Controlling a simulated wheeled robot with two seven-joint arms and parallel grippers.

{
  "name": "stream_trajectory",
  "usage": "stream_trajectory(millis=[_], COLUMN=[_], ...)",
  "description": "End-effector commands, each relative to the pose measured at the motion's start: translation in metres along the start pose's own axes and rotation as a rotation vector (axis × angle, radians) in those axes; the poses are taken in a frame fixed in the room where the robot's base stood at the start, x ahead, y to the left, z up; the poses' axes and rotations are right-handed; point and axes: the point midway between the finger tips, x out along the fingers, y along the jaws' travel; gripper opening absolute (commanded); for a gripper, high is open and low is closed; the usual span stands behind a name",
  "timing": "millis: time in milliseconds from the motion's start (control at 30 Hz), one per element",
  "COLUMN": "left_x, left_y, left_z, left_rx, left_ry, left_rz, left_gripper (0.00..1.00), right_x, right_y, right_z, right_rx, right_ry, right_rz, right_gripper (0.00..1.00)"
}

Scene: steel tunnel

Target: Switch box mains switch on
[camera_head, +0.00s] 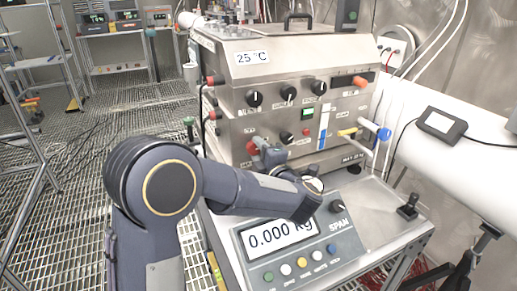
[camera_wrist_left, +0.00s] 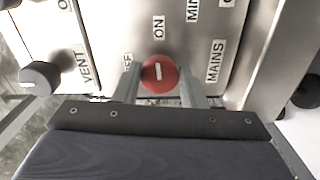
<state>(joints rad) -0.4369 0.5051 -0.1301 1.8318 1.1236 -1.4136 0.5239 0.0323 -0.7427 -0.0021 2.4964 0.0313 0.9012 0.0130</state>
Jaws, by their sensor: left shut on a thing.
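The steel switch box (camera_head: 330,145) stands on the bench, with rows of knobs on its front. The red mains switch (camera_wrist_left: 160,75) is a round knob with a short white mark, near the labels MAINS, ON and one partly hidden by a finger. The mark lies upright in the left wrist view, in line with the ON label. In the head view the red switch (camera_head: 252,147) shows at the lower left of the front. My left gripper (camera_wrist_left: 159,88) has a finger on each side of the knob and is shut on it; it also shows in the head view (camera_head: 262,152).
A scale with a 0.000 kg display (camera_head: 277,234) sits below my left arm. A black vent knob (camera_wrist_left: 41,75) is beside the red switch. A yellow-handled valve (camera_head: 348,132) and a black fitting (camera_head: 408,207) are to the right.

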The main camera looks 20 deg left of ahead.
Motion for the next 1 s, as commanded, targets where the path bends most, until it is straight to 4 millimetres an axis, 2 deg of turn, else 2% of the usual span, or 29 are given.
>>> stream_trajectory(millis=[300,767,800,933,1000], left_x=[-0.0005,-0.0006,-0.0006,-0.0005,-0.0004], left_y=[-0.0012,-0.0019,-0.0019,-0.0016,-0.0014], left_z=[0.0002,0.0004,0.0004,0.0003,0.0002], left_rx=[0.095,0.109,0.109,0.107,0.107], left_ry=[-0.001,-0.002,-0.002,-0.002,-0.001], left_rz=[-0.002,-0.002,-0.002,-0.001,-0.001], left_gripper=[0.15,0.15,0.40,0.57,0.59], right_x=[-0.0042,-0.0044,-0.0044,-0.0044,-0.0044], right_y=[-0.0019,-0.0020,-0.0020,-0.0020,-0.0020], right_z=[-0.0021,-0.0022,-0.0022,-0.0022,-0.0022], right_rx=[0.000,0.000,0.000,0.000,0.000], right_ry=[0.000,0.000,0.000,0.000,0.000], right_rz=[0.000,0.000,0.000,0.000,0.000], right_gripper=[0.00,0.00,0.00,0.00,0.00])
